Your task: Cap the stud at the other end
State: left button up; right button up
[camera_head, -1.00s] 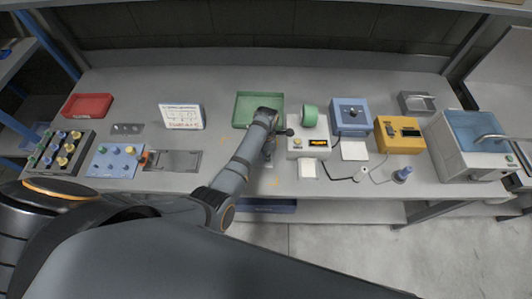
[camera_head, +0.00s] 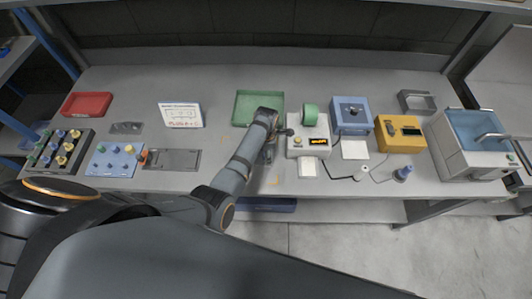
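A blue board (camera_head: 113,163) on the bench at the left carries several studs or caps, too small to tell apart. A dark rack (camera_head: 43,169) left of it holds several green, yellow and blue caps. A small orange-red piece (camera_head: 143,157) is at the board's right edge. My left gripper (camera_head: 268,155) points down over the bench in front of the green tray, well to the right of the board. Its fingers are small and partly hidden by its own arm, so I cannot tell its opening or whether it holds anything. My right gripper is not in view.
A grey plate (camera_head: 176,160), a white sign (camera_head: 181,115), a red tray (camera_head: 88,104) and the green tray (camera_head: 241,107) surround the middle. A white device (camera_head: 307,145), a blue box (camera_head: 350,118) and a yellow box (camera_head: 400,137) stand to the right, with a cable.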

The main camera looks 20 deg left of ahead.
pick_arm(q)
jog(key=shift+r, duration=0.15)
notch_tip(320, 180, up, 7)
jog(key=shift+r, duration=0.15)
dwell(0.5)
